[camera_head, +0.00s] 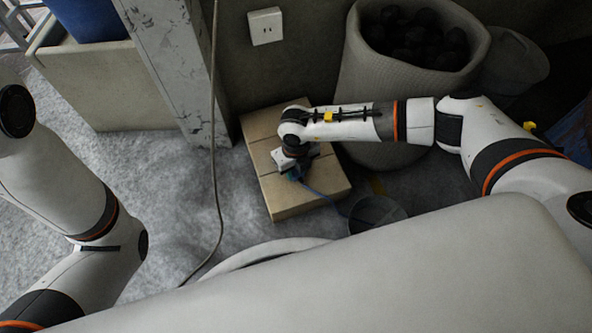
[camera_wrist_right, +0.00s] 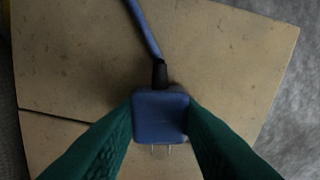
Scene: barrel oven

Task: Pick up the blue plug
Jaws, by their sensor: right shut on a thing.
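The blue plug (camera_wrist_right: 160,118) is between the green fingers of my right gripper (camera_wrist_right: 160,125) in the right wrist view. Its metal prongs point toward the bottom of that view, and its blue cord leaves from the top through a dark sleeve. In the head view my right gripper (camera_head: 291,172) is over the cardboard box (camera_head: 296,201), and the plug itself is mostly hidden there. The blue cord (camera_head: 325,196) runs right from the gripper. I cannot tell whether the plug touches the box. My left arm shows at the left, but its gripper is out of view.
A white wall socket (camera_head: 265,26) is on the back wall. A large woven basket (camera_head: 365,75) of dark lumps stands behind my right arm. A small bucket (camera_head: 376,212) stands right of the box. A grey cable (camera_head: 214,130) hangs left of the box. Open floor lies at the left.

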